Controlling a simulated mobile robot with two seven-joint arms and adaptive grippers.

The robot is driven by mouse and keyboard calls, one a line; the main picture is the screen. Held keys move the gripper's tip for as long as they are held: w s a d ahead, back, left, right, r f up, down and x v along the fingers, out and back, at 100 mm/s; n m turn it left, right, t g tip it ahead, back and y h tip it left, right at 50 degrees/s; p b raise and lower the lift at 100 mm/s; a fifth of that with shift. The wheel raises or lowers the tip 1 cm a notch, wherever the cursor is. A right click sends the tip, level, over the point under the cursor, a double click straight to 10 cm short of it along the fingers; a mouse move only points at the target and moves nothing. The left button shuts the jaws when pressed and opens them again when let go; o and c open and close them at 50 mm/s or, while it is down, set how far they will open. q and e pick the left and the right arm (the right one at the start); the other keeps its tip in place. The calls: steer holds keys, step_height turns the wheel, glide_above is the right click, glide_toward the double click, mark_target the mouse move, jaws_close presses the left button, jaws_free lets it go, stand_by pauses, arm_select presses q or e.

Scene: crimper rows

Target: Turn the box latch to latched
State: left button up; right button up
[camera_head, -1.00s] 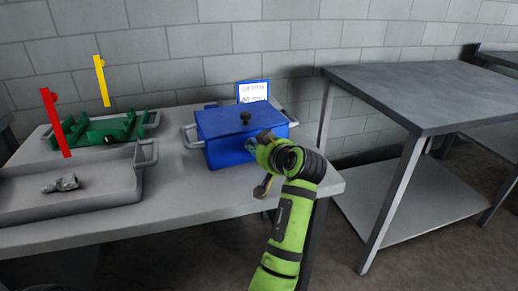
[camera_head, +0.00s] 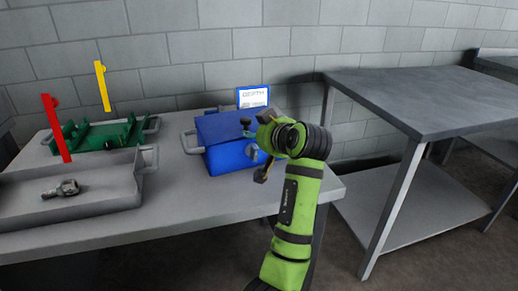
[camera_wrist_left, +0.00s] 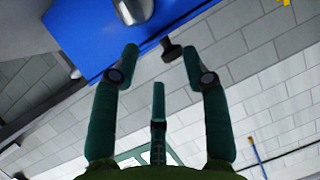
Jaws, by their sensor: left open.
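The blue box (camera_head: 222,152) stands near the right end of the table with its lid down. A dark knob (camera_head: 245,121) stands on its lid. A round grey metal part (camera_head: 252,151), perhaps the latch, shows on its front, partly covered by my arm; I cannot tell its setting. My left gripper (camera_wrist_left: 161,54) is open and empty. In the left wrist view a dark knob (camera_wrist_left: 172,50) appears between its fingertips, apparently beyond them, and the metal part (camera_wrist_left: 134,8) shows at the top against the blue box (camera_wrist_left: 92,32). My right gripper is not in view.
A grey tray (camera_head: 100,203) with a small metal part (camera_head: 62,189) lies at the left. Behind it are a green fixture (camera_head: 100,135) and red (camera_head: 55,128) and yellow (camera_head: 102,86) uprights. A small display (camera_head: 253,96) stands behind the box. Another table (camera_head: 420,95) is at the right.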

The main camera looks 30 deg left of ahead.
arm_select(q)
steer(key=shift+r, duration=1.8)
